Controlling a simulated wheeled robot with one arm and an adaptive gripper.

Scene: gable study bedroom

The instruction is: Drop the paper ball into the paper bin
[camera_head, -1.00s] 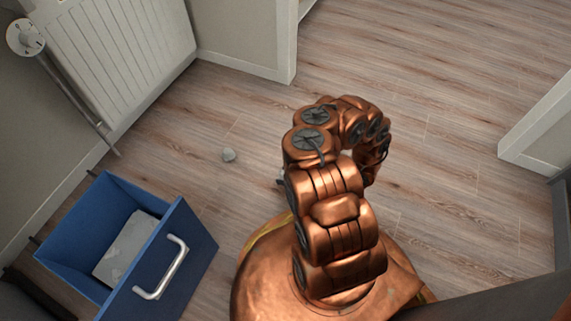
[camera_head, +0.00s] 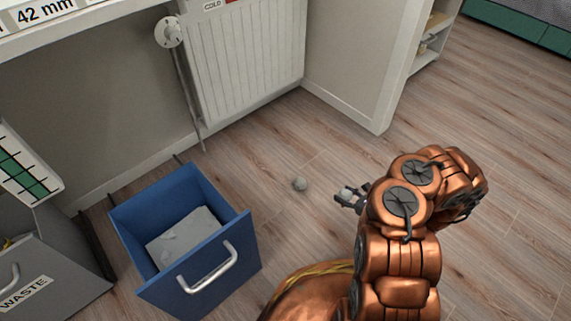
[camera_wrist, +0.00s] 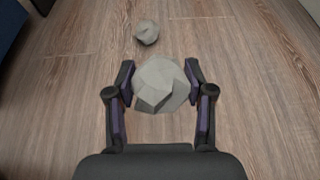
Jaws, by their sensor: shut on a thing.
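My gripper (camera_wrist: 160,100) is shut on a crumpled grey-white paper ball (camera_wrist: 162,84), which sits between its two fingers in the wrist view. In the head view my gripper (camera_head: 350,198) is left of my arm, above the wooden floor, with the held ball (camera_head: 346,191) small at its tip. A second paper ball (camera_head: 299,184) lies on the floor left of the gripper; it also shows beyond the fingers in the wrist view (camera_wrist: 147,32). An open blue bin (camera_head: 251,232) with a silver handle stands further left, with pale paper (camera_head: 187,238) inside. Its label is not visible.
A grey unit marked WASTE (camera_head: 55,275) stands left of the blue bin. A radiator (camera_head: 250,65) is on the wall behind, and a white wall end (camera_head: 378,95) juts out at the back. Floor between gripper and blue bin is mostly clear.

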